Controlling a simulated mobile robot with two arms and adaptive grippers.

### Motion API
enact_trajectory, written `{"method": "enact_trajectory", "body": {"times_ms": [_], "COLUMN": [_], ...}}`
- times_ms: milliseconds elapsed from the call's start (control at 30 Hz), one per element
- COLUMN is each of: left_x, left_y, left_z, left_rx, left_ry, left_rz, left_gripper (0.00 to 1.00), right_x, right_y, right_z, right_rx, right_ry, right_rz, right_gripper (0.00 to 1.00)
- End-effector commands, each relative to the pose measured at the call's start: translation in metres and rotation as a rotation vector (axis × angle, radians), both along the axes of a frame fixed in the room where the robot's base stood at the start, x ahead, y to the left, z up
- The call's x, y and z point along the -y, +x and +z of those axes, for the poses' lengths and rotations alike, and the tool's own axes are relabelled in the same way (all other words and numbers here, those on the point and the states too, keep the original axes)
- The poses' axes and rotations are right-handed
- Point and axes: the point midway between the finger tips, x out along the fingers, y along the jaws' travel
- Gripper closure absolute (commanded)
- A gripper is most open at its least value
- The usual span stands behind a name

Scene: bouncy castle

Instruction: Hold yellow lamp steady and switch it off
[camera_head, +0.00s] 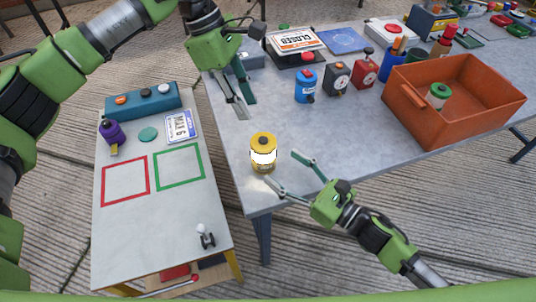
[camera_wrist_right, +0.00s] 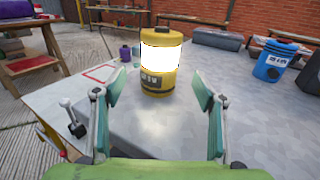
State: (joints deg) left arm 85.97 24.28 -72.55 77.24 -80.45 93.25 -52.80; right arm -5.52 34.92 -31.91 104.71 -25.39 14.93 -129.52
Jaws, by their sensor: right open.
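The yellow lamp (camera_head: 263,153) stands upright near the front left corner of the grey table, its white band glowing brightly. It also shows in the right wrist view (camera_wrist_right: 160,60), straight ahead between the fingers but beyond their tips. A dark round knob tops it in the head view. My right gripper (camera_head: 284,170) is open and empty, close to the lamp on its right, fingers pointing at it; its fingers also show in the right wrist view (camera_wrist_right: 158,90). My left gripper (camera_head: 244,108) is above and behind the lamp, pointing down, fingers apart and empty.
Blue (camera_head: 306,84), black (camera_head: 336,78) and red (camera_head: 365,69) lamps stand behind. An orange crate (camera_head: 497,99) holding a green-topped lamp (camera_head: 438,96) is at the right. A lower table (camera_head: 130,230) with red and green outlines stands left.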

Motion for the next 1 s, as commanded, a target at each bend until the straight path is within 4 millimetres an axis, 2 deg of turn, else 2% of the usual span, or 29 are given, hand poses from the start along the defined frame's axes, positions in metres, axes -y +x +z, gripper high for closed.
{"method": "enact_trajectory", "body": {"times_ms": [200, 400, 800, 833, 1000], "left_x": [0.0, 0.0, 0.0, 0.0, 0.0], "left_y": [0.0, 0.0, 0.0, 0.0, 0.0], "left_z": [0.0, 0.0, 0.0, 0.0, 0.0], "left_rx": [0.0, 0.0, 0.0, 0.0, 0.0], "left_ry": [0.0, 0.0, 0.0, 0.0, 0.0], "left_rz": [0.0, 0.0, 0.0, 0.0, 0.0], "left_gripper": [0.72, 0.72, 0.72, 0.72, 0.72], "right_x": [-0.03, -0.047, -0.053, -0.053, -0.053], "right_y": [0.029, 0.045, 0.05, 0.05, 0.05], "right_z": [0.001, 0.001, 0.0, 0.0, 0.0], "right_rx": [0.001, 0.001, -0.001, -0.001, -0.001], "right_ry": [0.0, 0.0, -0.001, -0.001, -0.001], "right_rz": [0.0, 0.0, 0.001, 0.0, 0.0], "right_gripper": [0.36, 0.36, 0.36, 0.38, 0.82]}}
